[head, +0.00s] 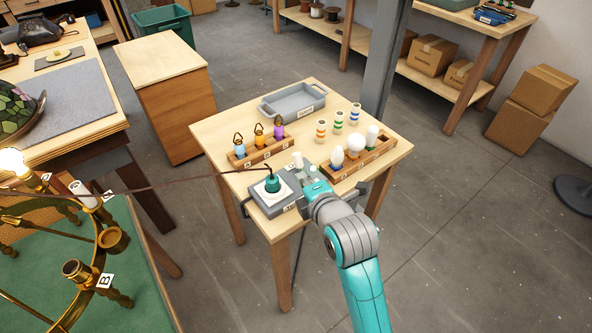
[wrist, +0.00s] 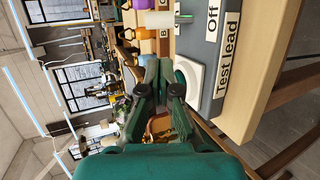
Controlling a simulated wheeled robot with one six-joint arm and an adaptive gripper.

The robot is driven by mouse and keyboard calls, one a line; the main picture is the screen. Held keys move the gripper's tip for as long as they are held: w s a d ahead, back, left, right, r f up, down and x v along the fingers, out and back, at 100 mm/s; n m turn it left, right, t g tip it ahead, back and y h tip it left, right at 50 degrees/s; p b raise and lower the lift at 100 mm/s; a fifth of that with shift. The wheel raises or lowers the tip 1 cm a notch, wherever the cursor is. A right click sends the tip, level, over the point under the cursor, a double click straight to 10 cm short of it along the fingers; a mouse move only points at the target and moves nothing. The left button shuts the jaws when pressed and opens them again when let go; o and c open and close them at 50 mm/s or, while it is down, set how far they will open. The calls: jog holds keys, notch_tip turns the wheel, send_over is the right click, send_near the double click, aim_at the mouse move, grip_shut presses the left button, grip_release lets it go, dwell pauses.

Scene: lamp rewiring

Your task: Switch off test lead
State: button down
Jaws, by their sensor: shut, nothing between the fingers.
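The grey test lead box (head: 262,209) stands at the table's near left corner. It carries a white plate (head: 285,193) with a dark green piece (head: 272,184) on it, and a dark lead runs from there to the left. In the wrist view, the box (wrist: 203,28) shows an "Off" label (wrist: 213,20) and a "Test lead" label (wrist: 228,58). My gripper (wrist: 164,66) is shut and empty, beside the white plate (wrist: 190,72) in that view. It partly hides the plate. I cannot tell whether the fingers touch the switch.
A lit bulb (head: 12,162) sits on the brass lamp (head: 75,270) at left. Near the box are a rack of coloured bottles (head: 262,152), a rack of bulbs (head: 358,158) and a grey tray (head: 292,101). Open floor lies right of the table.

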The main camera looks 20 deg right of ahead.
aim_at(299, 164)
jog(key=x, duration=0.9)
jog(key=shift+w+a+f, duration=0.1)
jog(key=shift+w, duration=0.15)
